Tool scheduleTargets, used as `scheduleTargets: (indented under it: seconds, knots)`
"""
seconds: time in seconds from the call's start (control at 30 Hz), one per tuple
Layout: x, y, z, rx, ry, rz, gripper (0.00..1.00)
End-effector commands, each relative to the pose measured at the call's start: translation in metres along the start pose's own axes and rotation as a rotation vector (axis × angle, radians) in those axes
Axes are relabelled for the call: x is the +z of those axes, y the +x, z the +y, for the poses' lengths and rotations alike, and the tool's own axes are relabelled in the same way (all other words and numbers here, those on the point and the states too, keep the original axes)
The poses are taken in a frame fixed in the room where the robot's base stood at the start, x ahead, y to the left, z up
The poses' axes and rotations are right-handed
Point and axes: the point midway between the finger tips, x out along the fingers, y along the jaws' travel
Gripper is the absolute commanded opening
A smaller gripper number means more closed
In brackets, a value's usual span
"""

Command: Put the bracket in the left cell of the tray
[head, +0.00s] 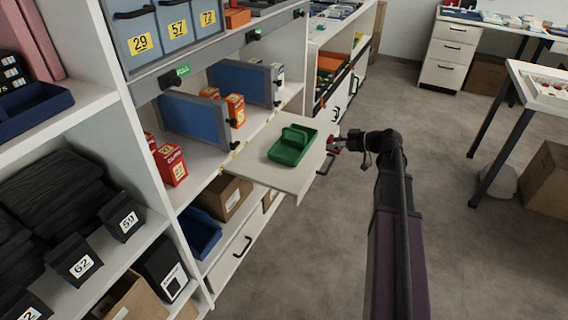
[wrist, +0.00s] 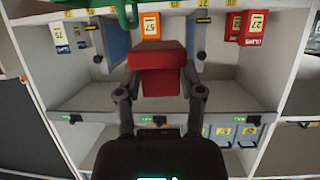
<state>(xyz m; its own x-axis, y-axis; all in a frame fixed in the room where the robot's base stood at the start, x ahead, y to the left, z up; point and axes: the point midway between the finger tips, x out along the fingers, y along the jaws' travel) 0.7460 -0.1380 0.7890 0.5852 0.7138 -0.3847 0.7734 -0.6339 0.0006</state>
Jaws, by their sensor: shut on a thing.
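The green tray (head: 291,146) sits on a pale pull-out board, with a raised rounded part across its middle. Part of the green tray also shows at the top edge of the wrist view (wrist: 124,14). The red bracket (wrist: 158,82) is between my gripper's fingers in the wrist view; it has a block-like top and a flat face below. My gripper (head: 337,146) is shut on it, just right of the tray and close to the board's right edge in the head view. The bracket is small and partly hidden there. The tray's cell floors are hard to make out.
The pale board (head: 249,169) juts from the shelving. Blue dividers (head: 192,119) and orange-red boxes (head: 172,164) stand on the shelf behind it. Numbered grey bins (head: 176,24) are above. Open floor lies to the right, with a table (head: 537,88) beyond.

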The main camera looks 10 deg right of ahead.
Motion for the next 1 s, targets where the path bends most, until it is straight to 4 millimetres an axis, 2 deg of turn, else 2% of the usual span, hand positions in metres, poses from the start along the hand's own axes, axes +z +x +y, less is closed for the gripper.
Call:
scheduleTargets:
  seconds: [0.03, 0.3, 0.83, 1.0]
  knots:
    - [0.013, 0.003, -0.003, -0.008, -0.003, 0.001, 0.19]
    - [0.033, 0.005, -0.012, -0.043, -0.018, 0.004, 0.19]
    - [0.035, 0.005, -0.013, -0.049, -0.021, 0.004, 0.19]
    - [0.033, 0.015, -0.012, -0.051, -0.022, 0.004, 0.19]
